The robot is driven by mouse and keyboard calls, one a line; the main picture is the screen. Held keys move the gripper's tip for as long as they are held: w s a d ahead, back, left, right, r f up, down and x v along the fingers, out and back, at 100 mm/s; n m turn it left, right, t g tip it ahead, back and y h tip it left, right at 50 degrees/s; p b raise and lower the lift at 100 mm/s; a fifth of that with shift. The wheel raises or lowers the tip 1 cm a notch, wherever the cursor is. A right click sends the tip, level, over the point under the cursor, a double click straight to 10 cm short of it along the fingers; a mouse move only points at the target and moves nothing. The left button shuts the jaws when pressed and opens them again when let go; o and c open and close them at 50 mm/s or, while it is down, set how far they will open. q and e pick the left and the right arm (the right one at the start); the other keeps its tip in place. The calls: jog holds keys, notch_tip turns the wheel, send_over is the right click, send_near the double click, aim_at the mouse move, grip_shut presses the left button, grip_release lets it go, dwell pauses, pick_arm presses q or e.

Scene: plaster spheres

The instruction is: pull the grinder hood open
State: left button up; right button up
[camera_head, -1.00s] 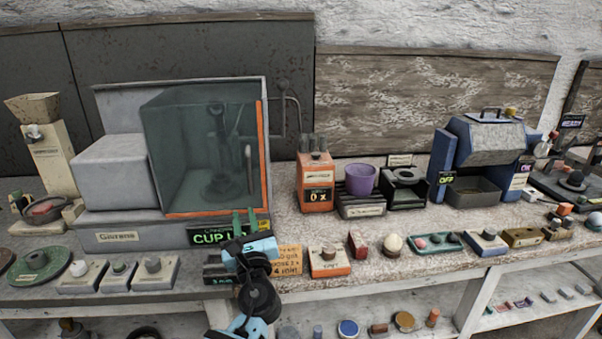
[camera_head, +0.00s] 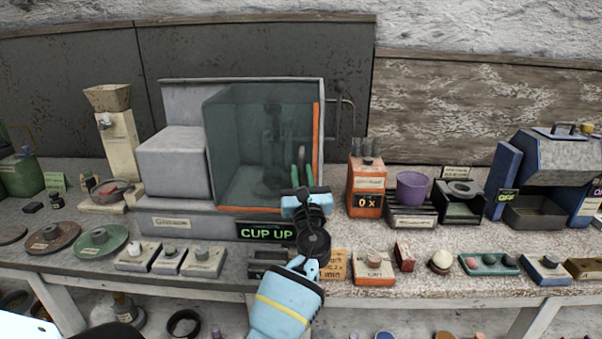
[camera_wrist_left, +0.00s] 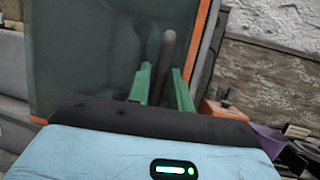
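The grinder (camera_head: 180,222) is a grey machine at the middle left of the bench in the head view. Its see-through hood (camera_head: 245,140) has orange edges and looks closed. The hood's upright bar handle (camera_head: 301,156) is partly behind my left gripper (camera_head: 302,178). In the left wrist view, the hood (camera_wrist_left: 90,50) fills the left, and the handle (camera_wrist_left: 168,42) shows between and beyond the green fingers of the gripper (camera_wrist_left: 163,88). The fingers are apart; I cannot tell whether they touch the handle. My right gripper is not in view.
A green-lit "CUP UP" sign (camera_head: 266,232) is below the hood. An orange box (camera_head: 366,185) and a purple cup (camera_head: 411,187) stand to the right. Small blocks line the bench front. A pipe (camera_head: 347,115) is at the hood's right.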

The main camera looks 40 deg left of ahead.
pick_arm(q)
jog(key=shift+w+a+r, duration=0.1)
jog(key=shift+w+a, duration=0.1)
jog(key=shift+w, duration=0.05)
jog(key=c, duration=0.4)
grip_shut()
